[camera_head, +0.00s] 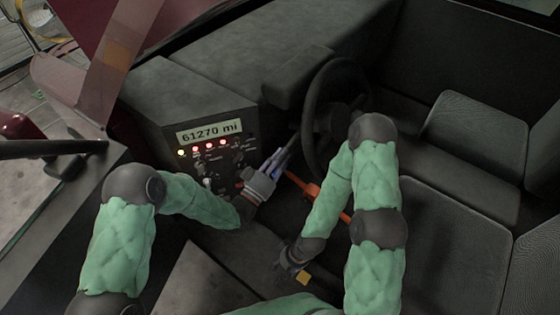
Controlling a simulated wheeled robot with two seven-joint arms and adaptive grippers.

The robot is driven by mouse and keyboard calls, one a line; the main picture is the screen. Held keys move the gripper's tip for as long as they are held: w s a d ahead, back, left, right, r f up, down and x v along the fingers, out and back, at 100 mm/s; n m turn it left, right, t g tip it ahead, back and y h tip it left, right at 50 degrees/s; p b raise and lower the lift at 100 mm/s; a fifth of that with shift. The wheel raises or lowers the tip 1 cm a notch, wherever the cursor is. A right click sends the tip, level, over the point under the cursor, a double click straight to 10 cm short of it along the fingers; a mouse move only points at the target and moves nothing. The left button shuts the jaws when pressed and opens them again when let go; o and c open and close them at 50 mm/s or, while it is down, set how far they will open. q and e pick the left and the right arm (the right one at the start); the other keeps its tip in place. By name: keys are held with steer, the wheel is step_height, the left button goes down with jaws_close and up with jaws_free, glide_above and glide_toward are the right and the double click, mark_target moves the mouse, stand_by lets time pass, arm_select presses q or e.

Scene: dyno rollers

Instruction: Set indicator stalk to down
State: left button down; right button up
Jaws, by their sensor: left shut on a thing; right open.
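The indicator stalk (293,138) appears as a thin dark rod on the near left side of the steering wheel (310,122). My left gripper (281,160) is at its lower end, and its fingers are shut on it. The fingers hide that end, and the stalk's exact setting is hard to read.
A dash panel (209,131) reads 61270 mi, with several lit lamps and small switches below. An orange lever (304,187) runs behind my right arm. Dark seats (455,230) fill the right side. A door frame (60,165) is at left.

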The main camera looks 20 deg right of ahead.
arm_select(q)
steer(key=shift+f, duration=0.1)
steer(key=c, duration=1.1)
jaws_free()
steer(key=v, duration=1.2)
steer(key=shift+w+f, duration=0.1)
steer(key=shift+f, duration=0.05)
